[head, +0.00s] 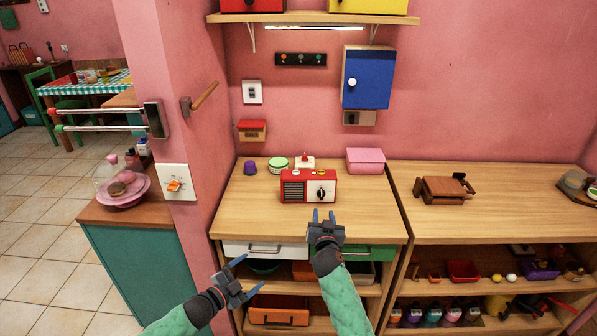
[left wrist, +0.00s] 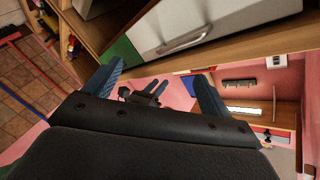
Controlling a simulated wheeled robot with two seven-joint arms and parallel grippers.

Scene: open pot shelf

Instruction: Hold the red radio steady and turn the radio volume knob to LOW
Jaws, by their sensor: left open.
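The red radio (head: 293,191) stands upright on the wooden counter in the head view, with a speaker grille on its left. Its black volume knob (head: 321,194) sits on a pale panel at the right of its front. Marks around the knob are too small to read. My right gripper (head: 324,214) is in front of the radio, apart from it, with its fingers spread and nothing between them. My left gripper (head: 251,274) is lower and to the left, open and empty, in front of the drawers. In the left wrist view, its blue fingers (left wrist: 155,88) are wide apart.
The counter (head: 245,215) is bare in front of the radio. A white drawer (head: 240,250) and a green drawer (head: 370,254) are below. A shelf (head: 310,18) hangs above.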

